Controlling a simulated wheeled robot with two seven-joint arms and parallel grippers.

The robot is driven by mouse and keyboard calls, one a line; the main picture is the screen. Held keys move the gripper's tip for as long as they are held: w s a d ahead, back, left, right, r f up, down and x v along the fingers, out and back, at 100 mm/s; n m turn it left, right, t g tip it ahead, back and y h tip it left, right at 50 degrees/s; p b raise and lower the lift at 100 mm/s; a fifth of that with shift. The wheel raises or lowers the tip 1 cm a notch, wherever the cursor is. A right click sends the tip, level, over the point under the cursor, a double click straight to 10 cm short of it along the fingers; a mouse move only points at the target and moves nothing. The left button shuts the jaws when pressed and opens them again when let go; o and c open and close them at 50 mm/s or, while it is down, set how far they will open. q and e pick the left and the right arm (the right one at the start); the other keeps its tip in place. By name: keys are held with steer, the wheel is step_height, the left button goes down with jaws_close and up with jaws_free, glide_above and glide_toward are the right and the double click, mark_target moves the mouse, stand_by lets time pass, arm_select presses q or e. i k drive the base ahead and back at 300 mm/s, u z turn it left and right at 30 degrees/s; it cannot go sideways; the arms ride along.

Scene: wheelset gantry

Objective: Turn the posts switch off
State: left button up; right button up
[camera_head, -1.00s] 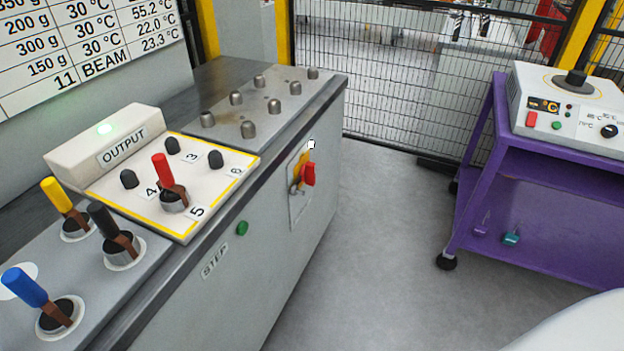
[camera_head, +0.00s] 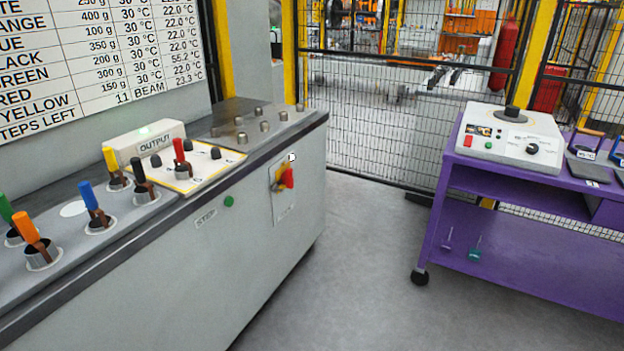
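A red switch handle (camera_head: 289,178) on a yellow backing (camera_head: 277,172) sits on a pale plate on the front of the grey cabinet (camera_head: 262,225), near its right end. The handle looks roughly upright. No label naming the posts switch can be read, so I cannot confirm that this is it. A small white round spot (camera_head: 292,157) shows just above the handle. Several short metal posts (camera_head: 265,127) stand on the cabinet's top. Neither of my grippers is in view.
A green STEP button (camera_head: 229,201) is left of the switch. Coloured pegs, such as the blue one (camera_head: 91,196), stand in holders on the cabinet top by the OUTPUT box (camera_head: 150,138). A purple cart (camera_head: 520,272) stands right; grey floor (camera_head: 345,235) lies clear between.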

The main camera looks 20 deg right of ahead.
mark_target(287, 178)
steer(key=z, duration=0.75)
steer(key=i, duration=1.85)
steer(key=u, duration=1)
steer(key=i, duration=0.35)
steer(key=u, duration=0.35)
